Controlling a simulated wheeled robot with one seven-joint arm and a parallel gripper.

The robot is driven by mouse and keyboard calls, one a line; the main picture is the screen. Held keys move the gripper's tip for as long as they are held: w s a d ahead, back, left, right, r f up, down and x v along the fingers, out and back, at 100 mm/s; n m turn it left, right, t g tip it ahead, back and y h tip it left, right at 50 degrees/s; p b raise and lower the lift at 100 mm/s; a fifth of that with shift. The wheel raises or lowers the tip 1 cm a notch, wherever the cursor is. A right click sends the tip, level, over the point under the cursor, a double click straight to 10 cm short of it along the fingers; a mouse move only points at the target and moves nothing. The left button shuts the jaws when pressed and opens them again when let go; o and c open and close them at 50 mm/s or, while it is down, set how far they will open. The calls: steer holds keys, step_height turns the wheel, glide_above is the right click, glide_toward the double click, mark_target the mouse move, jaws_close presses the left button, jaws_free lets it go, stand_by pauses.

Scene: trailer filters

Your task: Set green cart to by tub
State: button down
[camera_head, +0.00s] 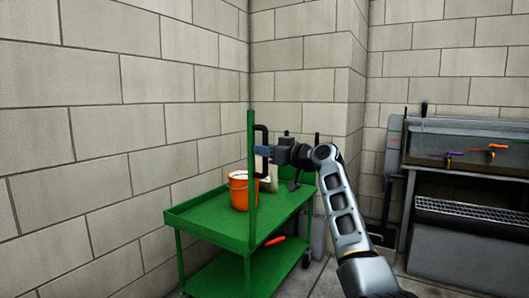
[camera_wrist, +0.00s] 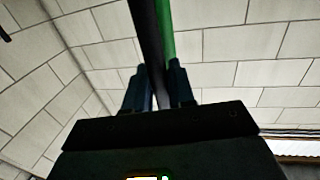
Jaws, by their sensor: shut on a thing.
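The green cart (camera_head: 207,225) stands against the left wall near the room's corner. It has a top tray, a lower shelf and a tall green post with a black handle (camera_head: 264,133) on it. My gripper (camera_head: 262,151) is shut on the black handle. In the wrist view my gripper (camera_wrist: 160,86) has its two blue-grey fingers on either side of the black handle (camera_wrist: 146,35), with the green post (camera_wrist: 167,32) right behind it. A grey tub or sink unit (camera_head: 465,143) stands at the right against the back wall; I cannot tell for sure that it is the tub.
An orange bucket (camera_head: 239,191) and a pale container (camera_head: 269,180) stand on the cart's top tray. A red object (camera_head: 274,241) lies on its lower shelf. Long-handled tools (camera_head: 391,165) lean by the grey unit. Some floor (camera_head: 322,278) shows right of the cart.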

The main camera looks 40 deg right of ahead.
steer(key=shift+s+d, duration=0.1)
steer(key=shift+d, duration=0.15)
steer(key=c, duration=1.1)
jaws_free()
steer(key=shift+a, duration=0.1)
steer(key=s, duration=0.2)
steer(key=s+p, duration=0.1)
steer(key=s, duration=0.2)
steer(key=s+d+p, duration=0.1)
steer(key=s, duration=0.1)
steer(key=shift+s, duration=0.35)
